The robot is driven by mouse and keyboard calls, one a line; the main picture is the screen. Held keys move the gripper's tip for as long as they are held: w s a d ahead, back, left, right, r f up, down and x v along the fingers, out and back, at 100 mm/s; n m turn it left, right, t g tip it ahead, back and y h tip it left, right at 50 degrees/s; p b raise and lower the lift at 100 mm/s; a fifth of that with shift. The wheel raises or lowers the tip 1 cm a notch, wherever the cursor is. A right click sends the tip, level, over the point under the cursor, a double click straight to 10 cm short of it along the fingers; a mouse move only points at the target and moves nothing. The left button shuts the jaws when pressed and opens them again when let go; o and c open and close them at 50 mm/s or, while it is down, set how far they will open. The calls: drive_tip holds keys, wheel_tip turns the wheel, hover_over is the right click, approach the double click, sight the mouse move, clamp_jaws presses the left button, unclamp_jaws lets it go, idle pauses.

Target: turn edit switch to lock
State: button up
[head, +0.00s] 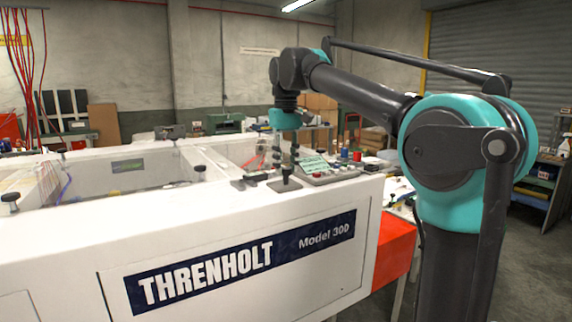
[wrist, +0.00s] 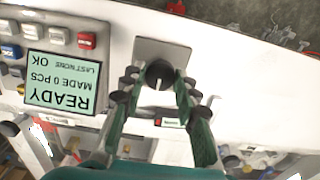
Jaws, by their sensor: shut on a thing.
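The edit switch shows in the wrist view as a round black knob (wrist: 159,73) on a grey plate (wrist: 176,48). A short pale mark on the knob points roughly toward the bottom of that picture. My gripper (wrist: 158,79) is shut on the knob, with one green-and-black finger on each side. Its fingers partly cover the plate, and I can read no lock label. In the head view my gripper (head: 285,150) reaches down to the top of the white Threnholt machine (head: 210,205), beside the control panel; the knob cannot be made out there.
A panel with a green display (wrist: 62,82), upside down and reading READY, sits left of the knob in the wrist view. White, blue and red buttons (wrist: 87,41) surround it. In the head view, the machine's open bay (head: 130,180) lies left of my gripper.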

sight(286, 167)
drive_tip(key=n, duration=0.4)
drive_tip(key=shift+n, duration=0.3)
drive_tip(key=n, duration=0.4)
drive_tip(key=shift+n, duration=0.3)
drive_tip(key=o, duration=1.2)
drive_tip(key=shift+c, duration=0.2)
wheel_tip(286, 167, up, 12)
